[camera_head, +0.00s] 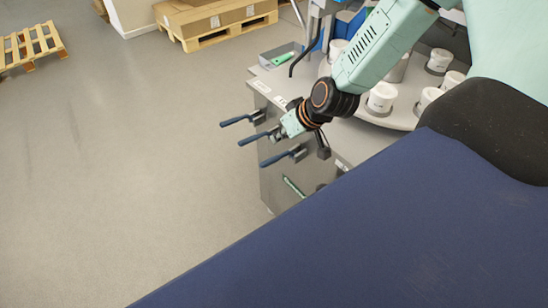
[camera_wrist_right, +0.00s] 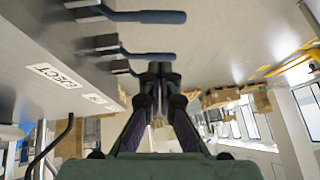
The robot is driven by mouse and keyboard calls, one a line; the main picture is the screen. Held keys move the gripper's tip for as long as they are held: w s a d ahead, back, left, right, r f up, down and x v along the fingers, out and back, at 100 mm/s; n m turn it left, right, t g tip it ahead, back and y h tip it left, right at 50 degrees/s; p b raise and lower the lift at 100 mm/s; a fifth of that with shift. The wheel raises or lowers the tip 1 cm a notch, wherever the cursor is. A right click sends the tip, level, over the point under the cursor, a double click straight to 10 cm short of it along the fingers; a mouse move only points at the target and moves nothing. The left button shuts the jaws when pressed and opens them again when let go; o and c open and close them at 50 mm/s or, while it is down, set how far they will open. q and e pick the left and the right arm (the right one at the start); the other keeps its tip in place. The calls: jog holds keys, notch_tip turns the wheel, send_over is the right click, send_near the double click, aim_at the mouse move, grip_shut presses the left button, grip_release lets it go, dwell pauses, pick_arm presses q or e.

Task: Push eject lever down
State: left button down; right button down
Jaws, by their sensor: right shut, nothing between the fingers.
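Three levers with blue handles stick out from the side of the grey machine: a near one (camera_head: 276,159), a middle one (camera_head: 254,138) and a far one (camera_head: 237,121). In the wrist view the near lever (camera_wrist_right: 150,16) and the middle lever (camera_wrist_right: 150,55) show at the upper left. An EJECT label (camera_wrist_right: 55,75) is on the machine panel; I cannot tell for certain which lever it marks. My right gripper (camera_wrist_right: 160,72) is shut and empty, its fingertips close to the middle lever's handle. Contact is not clear. My left gripper is not in view.
The machine top (camera_head: 345,145) carries several white tubs (camera_head: 382,97) on a round plate. A grey tray (camera_head: 275,56) with a green tool sits at its far corner. Pallets with boxes (camera_head: 215,20) stand at the back. The floor left of the levers is clear.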

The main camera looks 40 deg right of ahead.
aim_at(274, 162)
jog(key=b+x, duration=0.3)
jog(key=shift+f, duration=0.25)
jog(key=shift+s+a+f+b, duration=0.2)
jog(key=shift+f+b, duration=0.2)
jog(key=shift+f, duration=0.55)
jog(key=shift+s+a+f+b, duration=0.15)
jog(key=shift+f+b, duration=0.25)
jog(key=shift+f, duration=0.5)
jog(key=shift+s, duration=0.1)
